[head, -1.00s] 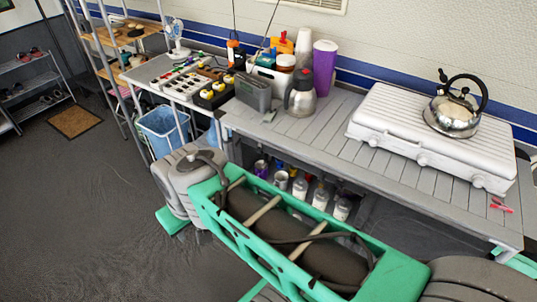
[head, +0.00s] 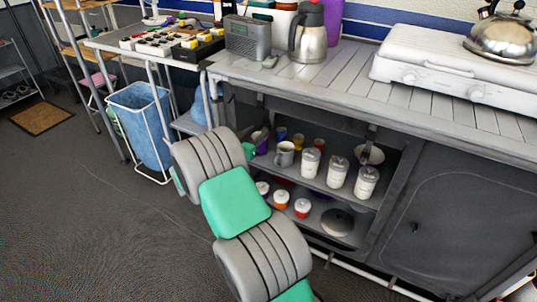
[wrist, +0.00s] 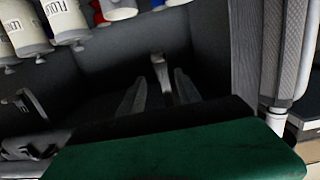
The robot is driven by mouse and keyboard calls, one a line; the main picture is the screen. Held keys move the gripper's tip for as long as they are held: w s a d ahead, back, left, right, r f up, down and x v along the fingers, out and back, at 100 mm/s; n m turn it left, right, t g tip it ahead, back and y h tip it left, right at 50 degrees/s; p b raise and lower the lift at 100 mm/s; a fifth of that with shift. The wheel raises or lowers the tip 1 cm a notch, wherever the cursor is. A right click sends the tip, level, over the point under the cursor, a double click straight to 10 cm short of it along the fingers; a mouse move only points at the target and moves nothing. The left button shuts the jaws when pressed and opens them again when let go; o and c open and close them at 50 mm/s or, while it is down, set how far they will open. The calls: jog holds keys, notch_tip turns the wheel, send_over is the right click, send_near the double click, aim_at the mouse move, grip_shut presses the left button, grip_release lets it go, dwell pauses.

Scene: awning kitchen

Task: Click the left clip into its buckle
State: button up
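In the wrist view, two dark prongs that look like the fingers of my gripper (wrist: 158,98) stand apart inside a dark, shadowed space. A small light-grey piece (wrist: 161,73) shows between and beyond them. I cannot tell whether it is the left clip, its buckle or something else, nor whether it touches a finger. In the head view, my arm reaches down to the left end of the kitchen unit (head: 445,215), and my gripper is hidden behind its links. I cannot make out the clip or the buckle with certainty in either view.
Shelves under the countertop (head: 330,84) hold white jars (head: 311,162), a grey mug (head: 284,154) and pots. A stove (head: 455,65) bears a kettle (head: 503,38). Floor is free at left.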

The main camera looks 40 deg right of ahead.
jog(key=w+d+f+h+b, duration=0.1)
jog(key=w+d+f+b, duration=0.1)
jog(key=d, duration=0.6)
jog(key=shift+w+d+f+t, duration=0.15)
jog(key=shift+w+f+t, duration=0.2)
jog(key=shift+w, duration=0.2)
grip_shut()
dwell(0.8)
